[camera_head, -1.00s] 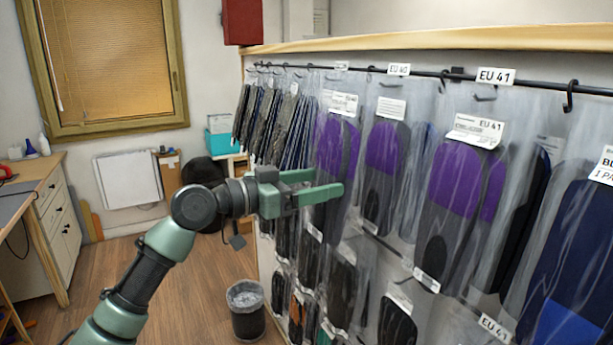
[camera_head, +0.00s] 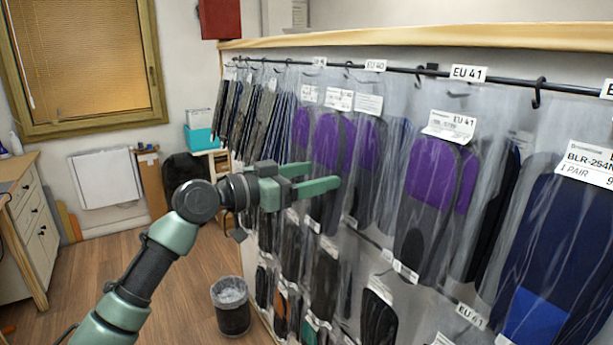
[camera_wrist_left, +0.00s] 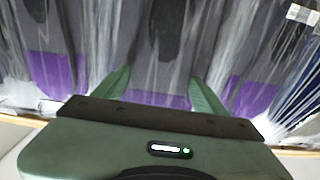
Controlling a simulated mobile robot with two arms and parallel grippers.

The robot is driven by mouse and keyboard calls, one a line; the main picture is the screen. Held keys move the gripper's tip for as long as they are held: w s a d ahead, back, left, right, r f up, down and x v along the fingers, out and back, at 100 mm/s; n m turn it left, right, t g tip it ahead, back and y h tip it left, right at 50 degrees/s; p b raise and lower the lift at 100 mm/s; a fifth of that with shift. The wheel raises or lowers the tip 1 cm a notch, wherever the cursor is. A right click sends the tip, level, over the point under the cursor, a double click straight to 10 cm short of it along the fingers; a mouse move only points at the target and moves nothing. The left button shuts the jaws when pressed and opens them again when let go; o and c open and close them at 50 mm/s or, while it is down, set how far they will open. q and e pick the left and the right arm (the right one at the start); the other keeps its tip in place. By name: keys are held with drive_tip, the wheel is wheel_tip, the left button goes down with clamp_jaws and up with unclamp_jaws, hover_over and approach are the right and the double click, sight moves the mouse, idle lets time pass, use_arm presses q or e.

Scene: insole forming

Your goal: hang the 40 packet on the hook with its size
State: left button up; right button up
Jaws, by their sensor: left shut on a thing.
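My left gripper (camera_head: 316,180) is shut on a clear packet with purple-and-grey insoles (camera_head: 328,140). Its white label (camera_head: 340,98) appears to read 40. The packet hangs upright in front of the rack, beside other purple packets (camera_head: 368,145). In the left wrist view, purple and grey insole (camera_wrist_left: 158,98) shows between the fingers. The EU 40 tag (camera_head: 375,65) sits on the black rail, up and right of the gripper. A hook (camera_head: 348,67) shows just left of that tag. The held packet's top edge is hard to make out. My right gripper is not in view.
The EU 41 tag (camera_head: 468,73) and its purple packet (camera_head: 430,190) hang to the right. A big blue packet (camera_head: 560,240) is nearest. Dark packets (camera_head: 262,115) crowd the left, and a lower row hangs below. A bin (camera_head: 231,308) stands on the open floor.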

use_arm(q)
drive_tip(key=shift+p+x, duration=0.35)
drive_tip(key=shift+x, duration=1.85)
drive_tip(key=shift+w+d+f+b, duration=0.45)
drive_tip(key=shift+d+f+b, duration=0.15)
drive_tip(key=shift+b, duration=0.15)
drive_tip(key=shift+f, duration=0.1)
drive_tip(key=o, duration=1.5)
drive_tip(key=shift+a+b, duration=0.15)
drive_tip(key=shift+b, duration=0.15)
